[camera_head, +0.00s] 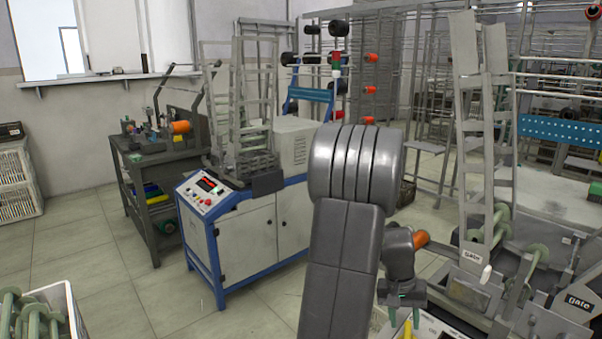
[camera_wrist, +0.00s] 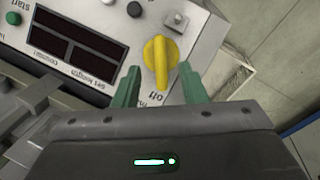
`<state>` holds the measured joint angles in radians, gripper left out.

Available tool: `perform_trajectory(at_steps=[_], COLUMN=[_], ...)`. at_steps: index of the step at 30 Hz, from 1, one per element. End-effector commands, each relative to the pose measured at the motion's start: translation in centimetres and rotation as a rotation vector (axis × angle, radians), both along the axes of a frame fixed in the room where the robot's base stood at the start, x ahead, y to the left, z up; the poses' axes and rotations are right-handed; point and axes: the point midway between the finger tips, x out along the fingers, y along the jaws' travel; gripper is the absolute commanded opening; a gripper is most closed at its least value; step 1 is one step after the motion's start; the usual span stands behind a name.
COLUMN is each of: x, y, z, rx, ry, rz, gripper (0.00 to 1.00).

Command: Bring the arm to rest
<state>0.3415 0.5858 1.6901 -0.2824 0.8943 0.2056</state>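My gripper (camera_head: 405,306) is at the lower right of the head view, pointing down above a machine's control panel (camera_wrist: 98,22). In the wrist view its two green fingers (camera_wrist: 158,92) are spread apart, with a yellow rotary knob (camera_wrist: 160,62) showing beyond and between them. The knob also shows in the head view (camera_head: 407,328). I cannot tell whether the fingers touch it. Nothing is held between the fingertips as far as I see. My arm reaches forward and bends down to the right.
A blue-framed winding machine (camera_head: 245,235) stands left of my arm. A grey workbench (camera_head: 150,165) is behind it. A white crate of green bobbins (camera_head: 62,300) is at the lower left. Metal frames and winding gear (camera_head: 485,150) crowd the right. Tiled floor is clear at left.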

Motion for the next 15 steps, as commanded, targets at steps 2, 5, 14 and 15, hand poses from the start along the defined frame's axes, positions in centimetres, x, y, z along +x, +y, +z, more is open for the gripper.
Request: perform_trajectory(at_steps=[2,5,14,15], x=[-0.2,-0.4,-0.6,-0.6], y=[-0.4,-0.7,-1.7,-1.6], z=[-1.9,-3.9,-7.4,-7.4], rx=[0.001,0.003,0.028,0.043], ry=[0.003,0.005,-0.035,-0.052], rz=[-0.002,-0.003,-0.097,-0.143], gripper=[0.38,0.38,0.38,0.38])
